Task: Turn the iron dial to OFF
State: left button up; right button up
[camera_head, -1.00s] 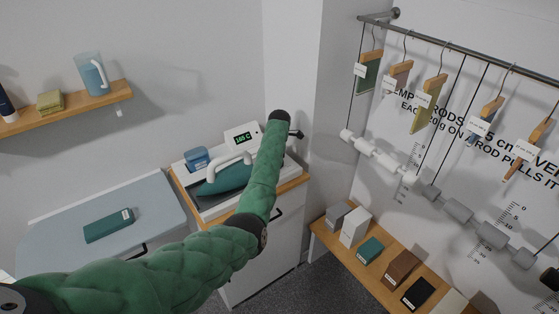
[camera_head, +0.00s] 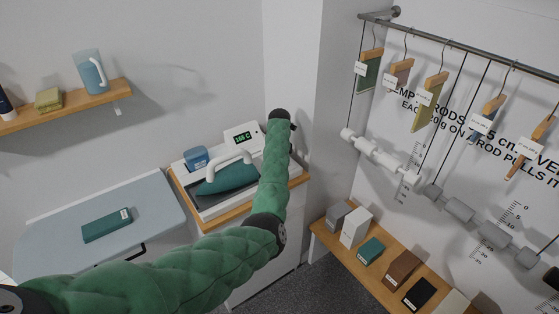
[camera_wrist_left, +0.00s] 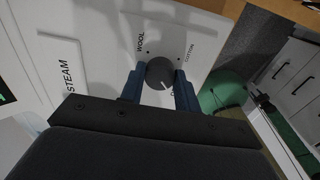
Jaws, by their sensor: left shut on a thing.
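The iron dial (camera_wrist_left: 160,73) is a round dark grey knob on a white panel in the left wrist view. Its white pointer line slants to the lower right, toward a label mostly hidden by a finger. WOOL and COTTON labels show above it. My left gripper (camera_wrist_left: 160,76) has its blue fingers shut on the dial from both sides. In the head view my green left arm hides the dial and most of the gripper. The teal iron (camera_head: 228,178) with a white handle rests on its white station (camera_head: 213,206). My right gripper is not in view.
A green-digit display (camera_head: 242,137) and a blue container (camera_head: 196,158) stand on the station. An ironing board (camera_head: 70,220) with a teal box (camera_head: 107,225) lies to the left. The wall corner rises close right of my left arm. A low bench (camera_head: 335,235) holds several boxes.

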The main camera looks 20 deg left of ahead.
pick_arm(q)
jog(key=shift+w+r, duration=0.15)
jog(key=shift+r, duration=0.1)
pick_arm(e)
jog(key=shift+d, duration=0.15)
pick_arm(q)
jog(key=o, duration=0.9)
jog(key=shift+a, duration=0.1)
jog(key=shift+c, duration=0.2)
jog(key=shift+o, duration=0.6)
jog(key=shift+f, duration=0.15)
jog(key=shift+r+b, duration=0.55)
notch_tip(320, 180, up, 4)
jog(key=shift+f+b, duration=0.1)
jog(key=shift+b, duration=0.95)
notch_tip(320, 180, up, 2)
jog(key=shift+r+b, duration=0.35)
jog(key=shift+r, duration=0.1)
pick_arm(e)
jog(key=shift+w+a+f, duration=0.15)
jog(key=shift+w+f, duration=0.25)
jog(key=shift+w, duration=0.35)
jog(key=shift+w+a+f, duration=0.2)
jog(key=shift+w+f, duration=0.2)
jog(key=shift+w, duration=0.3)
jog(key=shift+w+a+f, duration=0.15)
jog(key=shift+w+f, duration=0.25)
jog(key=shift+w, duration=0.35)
